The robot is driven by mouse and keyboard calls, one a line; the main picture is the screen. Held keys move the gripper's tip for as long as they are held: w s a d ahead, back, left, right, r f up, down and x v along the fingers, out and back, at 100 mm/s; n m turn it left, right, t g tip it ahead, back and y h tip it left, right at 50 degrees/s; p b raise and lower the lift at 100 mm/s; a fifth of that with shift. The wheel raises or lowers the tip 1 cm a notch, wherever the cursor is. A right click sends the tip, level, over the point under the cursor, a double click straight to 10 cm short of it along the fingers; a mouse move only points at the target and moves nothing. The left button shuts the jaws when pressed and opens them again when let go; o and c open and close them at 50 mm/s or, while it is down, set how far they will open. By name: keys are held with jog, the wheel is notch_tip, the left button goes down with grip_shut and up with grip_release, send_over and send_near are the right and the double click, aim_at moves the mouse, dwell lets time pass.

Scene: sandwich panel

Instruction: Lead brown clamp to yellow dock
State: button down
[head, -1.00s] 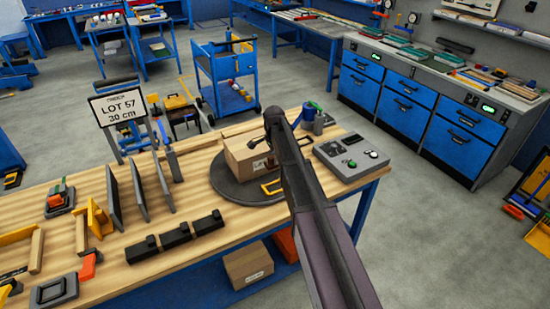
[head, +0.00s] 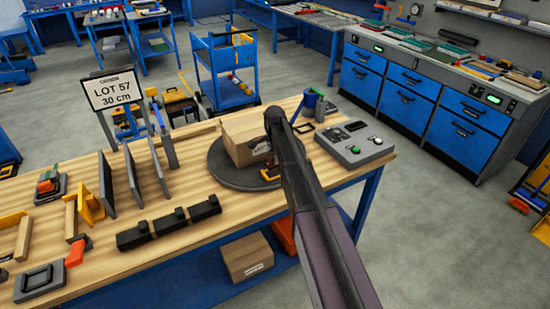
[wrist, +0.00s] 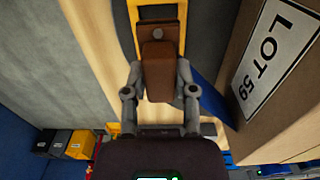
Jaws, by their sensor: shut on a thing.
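The brown clamp (wrist: 157,70) is between the fingers of my gripper (wrist: 158,92) in the wrist view, and the gripper is shut on it. The yellow dock (wrist: 183,15), a yellow frame, shows just past the clamp, on the dark round turntable. The clamp's far end overlaps the frame's opening in this view. I cannot tell whether they touch. In the head view the dock (head: 269,178) is a small yellow patch at the turntable's front, partly hidden by my arm. My gripper's fingers are hidden there behind my arm.
A cardboard box (head: 240,150) stands on the turntable (head: 225,180), close beside my gripper; its LOT 59 label (wrist: 272,60) shows in the wrist view. A grey control box (head: 355,145) stands at right. Black blocks (head: 170,232) and upright grey panels (head: 133,178) are at left.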

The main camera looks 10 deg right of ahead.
jog(key=shift+f+b, duration=1.6)
jog(key=shift+f, duration=0.35)
jog(key=shift+c, duration=1.7)
grip_release()
